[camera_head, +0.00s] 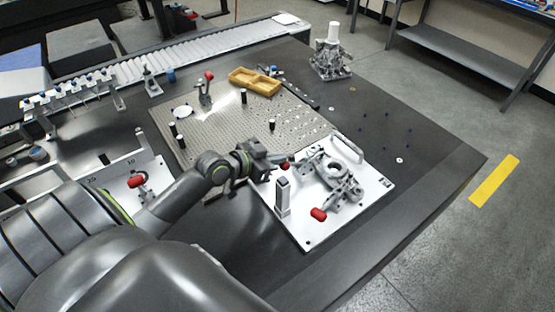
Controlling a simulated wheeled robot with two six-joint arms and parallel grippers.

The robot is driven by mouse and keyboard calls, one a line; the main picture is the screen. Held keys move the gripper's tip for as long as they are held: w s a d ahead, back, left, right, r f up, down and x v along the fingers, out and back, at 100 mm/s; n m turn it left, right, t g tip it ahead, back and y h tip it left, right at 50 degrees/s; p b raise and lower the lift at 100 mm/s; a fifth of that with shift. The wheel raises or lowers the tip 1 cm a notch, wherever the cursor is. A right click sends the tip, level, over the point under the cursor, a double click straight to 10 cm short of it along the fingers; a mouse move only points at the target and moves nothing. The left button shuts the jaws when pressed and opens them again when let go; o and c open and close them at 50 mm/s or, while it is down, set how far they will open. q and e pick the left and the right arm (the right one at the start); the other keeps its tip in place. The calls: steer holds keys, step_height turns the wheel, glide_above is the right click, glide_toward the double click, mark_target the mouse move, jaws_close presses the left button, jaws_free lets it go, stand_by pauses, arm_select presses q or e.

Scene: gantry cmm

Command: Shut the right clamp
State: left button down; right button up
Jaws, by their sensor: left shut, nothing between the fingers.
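A white fixture plate (308,236) lies on the dark table and holds a grey metal part (335,165). A clamp with a red handle (318,214) is at the plate's near side, its handle low and pointing left. A second red tip (284,166) shows at the plate's left edge, partly hidden by my gripper. My left gripper (282,160) is shut and empty, right beside that red tip; I cannot tell whether they touch. My right gripper is not in view.
A grey upright block (282,197) stands on the white plate. Another red handle (137,181) is at left. The table's right side is mostly clear.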

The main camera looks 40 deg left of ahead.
arm_select(q)
steer(key=f+b, duration=0.1)
steer(key=b, duration=0.1)
steer(key=s+f+t+b, duration=0.1)
steer(key=f+b, duration=0.1)
steer(key=b, duration=0.1)
steer(key=s+f+t+b, duration=0.1)
steer(key=b, duration=0.2)
steer(key=shift+s+a+f+h, duration=0.2)
steer(key=shift+a+h, duration=0.2)
steer(key=shift+s+a+f+b, duration=0.1)
steer(key=shift+s+f+b, duration=0.1)
steer(key=shift+f+b, duration=0.2)
steer(key=shift+s, duration=0.15)
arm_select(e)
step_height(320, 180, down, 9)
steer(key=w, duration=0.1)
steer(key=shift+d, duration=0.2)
arm_select(q)
steer(key=shift+r, duration=0.1)
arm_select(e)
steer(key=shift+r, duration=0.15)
